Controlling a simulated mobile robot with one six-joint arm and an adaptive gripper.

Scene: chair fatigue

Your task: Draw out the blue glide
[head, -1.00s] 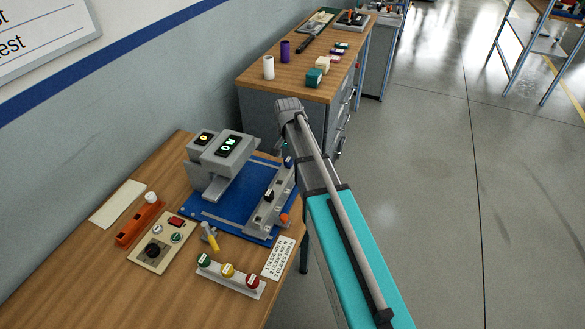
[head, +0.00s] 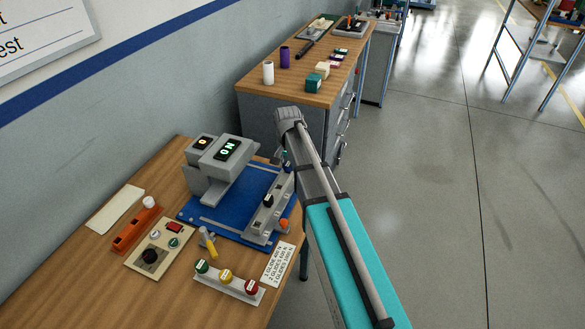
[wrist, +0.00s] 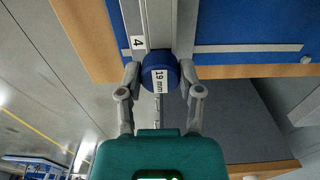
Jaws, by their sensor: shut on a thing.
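The blue glide, a round dark-blue piece labelled "19 mm" (wrist: 158,72), is in the middle of the wrist view at the end of a grey rail (wrist: 159,20). My gripper (wrist: 160,82) has one finger on each side of the glide and is shut on it. I cannot tell whether the glide is still seated in the rail. A label "4" is beside it on the rail. In the head view the grey rail (head: 262,220) lies on the blue plate (head: 230,228), and my arm's end hides most of my gripper.
A grey machine with lit displays (head: 215,165) stands on the blue plate. An orange piece (head: 283,224) is on the rail's near side. A strip with green, yellow and red buttons (head: 228,283) lies at the front. A second bench (head: 300,85) stands behind.

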